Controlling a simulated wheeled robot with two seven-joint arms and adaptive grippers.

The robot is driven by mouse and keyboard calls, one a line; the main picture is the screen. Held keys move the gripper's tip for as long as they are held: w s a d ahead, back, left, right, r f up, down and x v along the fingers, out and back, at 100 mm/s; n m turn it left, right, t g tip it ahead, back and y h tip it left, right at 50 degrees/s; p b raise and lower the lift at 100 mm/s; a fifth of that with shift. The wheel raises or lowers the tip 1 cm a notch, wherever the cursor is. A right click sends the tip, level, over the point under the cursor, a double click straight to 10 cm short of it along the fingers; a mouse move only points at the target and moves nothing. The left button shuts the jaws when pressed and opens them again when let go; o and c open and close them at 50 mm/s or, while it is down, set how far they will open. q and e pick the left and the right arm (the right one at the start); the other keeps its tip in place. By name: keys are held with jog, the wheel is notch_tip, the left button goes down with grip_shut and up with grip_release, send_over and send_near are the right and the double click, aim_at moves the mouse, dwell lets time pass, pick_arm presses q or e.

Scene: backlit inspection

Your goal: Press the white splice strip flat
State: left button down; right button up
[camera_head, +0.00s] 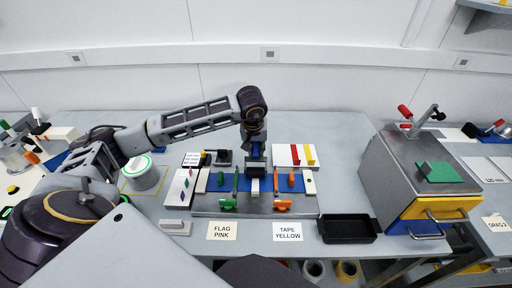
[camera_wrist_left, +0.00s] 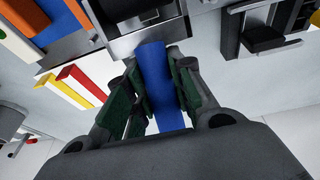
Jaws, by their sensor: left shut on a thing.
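My left gripper (camera_head: 255,150) is above the middle of a grey metal plate (camera_head: 225,208), shut on a blue handle (camera_wrist_left: 158,85) that runs between its fingers. A dark grey block shows at the handle's lower end. A blue strip (camera_head: 270,184) lies across the plate. A short white piece (camera_head: 255,188), which looks like the white splice strip, lies at its middle just in front of the held tool. Part of it is hidden, and I cannot tell whether the tool touches it. My right gripper is not in view.
Green clamps (camera_head: 228,203) and orange clamps (camera_head: 282,205) stand on the plate around the strip. A black tray (camera_head: 348,238) and a metal box with yellow and blue drawers (camera_head: 418,170) are to the right. A white board with red and yellow bars (camera_head: 284,152) lies behind.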

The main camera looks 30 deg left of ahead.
pick_arm(q)
jog(key=shift+s+d, duration=0.1)
jog(key=shift+s, duration=0.15)
jog(key=shift+f, duration=0.1)
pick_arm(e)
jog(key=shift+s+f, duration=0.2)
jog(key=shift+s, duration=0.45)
pick_arm(q)
jog(key=shift+s+d, duration=0.1)
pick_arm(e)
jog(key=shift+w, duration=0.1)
pick_arm(q)
jog(key=shift+s, duration=0.1)
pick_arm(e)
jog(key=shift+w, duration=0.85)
pick_arm(q)
jog(key=shift+s+d, duration=0.15)
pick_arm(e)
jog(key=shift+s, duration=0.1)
pick_arm(q)
jog(key=shift+s+d+b, duration=0.2)
jog(key=shift+s+b, duration=0.1)
jog(key=shift+b, duration=0.05)
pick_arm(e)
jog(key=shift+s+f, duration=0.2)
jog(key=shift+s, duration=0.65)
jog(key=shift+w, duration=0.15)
